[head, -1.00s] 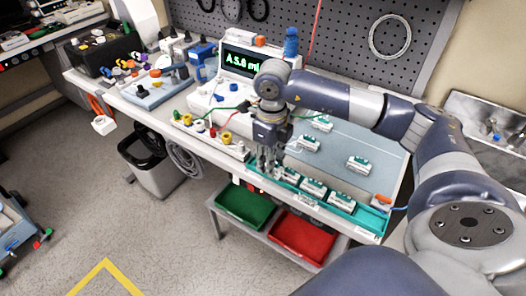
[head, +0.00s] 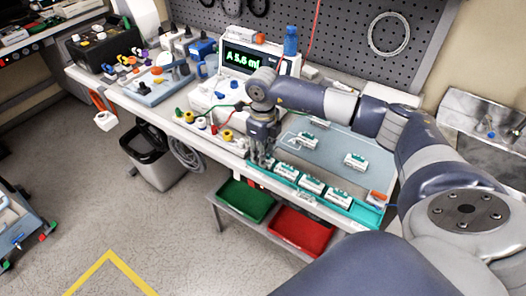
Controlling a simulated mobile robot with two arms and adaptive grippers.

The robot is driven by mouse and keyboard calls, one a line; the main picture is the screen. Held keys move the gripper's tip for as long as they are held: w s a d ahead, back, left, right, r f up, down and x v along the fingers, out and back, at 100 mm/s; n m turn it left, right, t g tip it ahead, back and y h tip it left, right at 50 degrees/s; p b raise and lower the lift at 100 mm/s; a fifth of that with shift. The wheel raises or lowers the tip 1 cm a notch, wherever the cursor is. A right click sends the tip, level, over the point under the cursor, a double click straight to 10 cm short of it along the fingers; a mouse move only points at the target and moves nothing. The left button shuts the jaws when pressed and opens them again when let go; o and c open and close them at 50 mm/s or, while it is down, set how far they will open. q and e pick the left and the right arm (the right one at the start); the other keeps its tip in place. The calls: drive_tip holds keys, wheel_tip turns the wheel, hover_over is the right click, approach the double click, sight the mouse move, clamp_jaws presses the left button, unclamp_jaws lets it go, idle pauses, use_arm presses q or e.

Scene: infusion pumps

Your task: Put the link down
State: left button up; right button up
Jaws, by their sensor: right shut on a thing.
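My right gripper (head: 262,160) points down at the left end of the teal tray (head: 368,215) on the bench. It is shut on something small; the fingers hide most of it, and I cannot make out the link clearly. Several white-and-teal modules, such as one (head: 311,184), sit in the tray just right of the gripper. Two more, one (head: 307,140) and another (head: 355,161), lie on the blue-grey mat (head: 335,150) behind. My left gripper is not in view.
The white pump with a green display (head: 242,60) stands behind the gripper. A strip with coloured knobs (head: 226,134) is to its left. A green bin (head: 246,201) and a red bin (head: 300,231) are below the bench front. The mat's middle is clear.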

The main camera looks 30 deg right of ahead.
drive_tip(key=shift+f, duration=0.15)
drive_tip(key=o, duration=1.1)
drive_tip(key=shift+c, duration=0.2)
drive_tip(key=shift+r, duration=0.3)
wheel_tip(320, 180, up, 12)
drive_tip(key=b, duration=0.3)
